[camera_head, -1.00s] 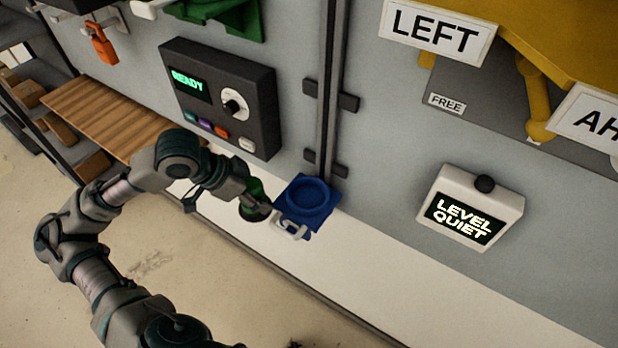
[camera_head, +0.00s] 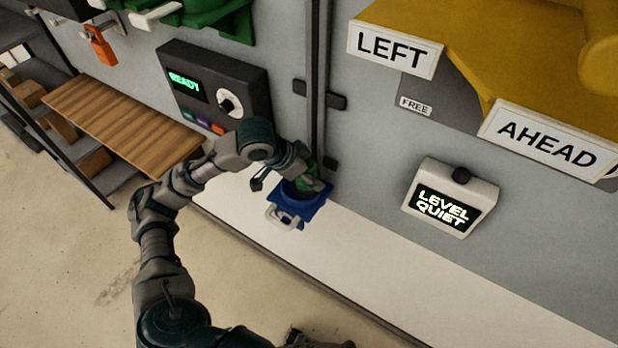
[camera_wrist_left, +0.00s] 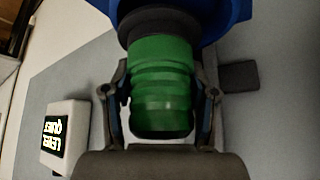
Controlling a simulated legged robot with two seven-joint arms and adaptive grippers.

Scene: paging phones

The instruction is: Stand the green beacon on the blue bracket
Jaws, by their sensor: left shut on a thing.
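The green beacon (camera_wrist_left: 161,85) is ribbed, with a dark base (camera_wrist_left: 158,24), and sits between the fingers of my left gripper (camera_wrist_left: 166,108) in the left wrist view. In the head view my left gripper (camera_head: 308,182) is at the blue bracket (camera_head: 318,203), with the beacon mostly hidden behind the fingers. The beacon's dark base is over the bracket's round seat. The bracket (camera_wrist_left: 228,12) also shows at the top of the left wrist view, right by the base. I cannot tell whether the base touches the seat.
A white handle (camera_head: 281,217) hangs at the bracket's front. A dark panel reading READY (camera_head: 215,88) is left of it. A white box reading LEVEL QUIET (camera_head: 450,197) is on the wall to the right. A yellow structure with LEFT and AHEAD signs (camera_head: 548,140) is at upper right.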

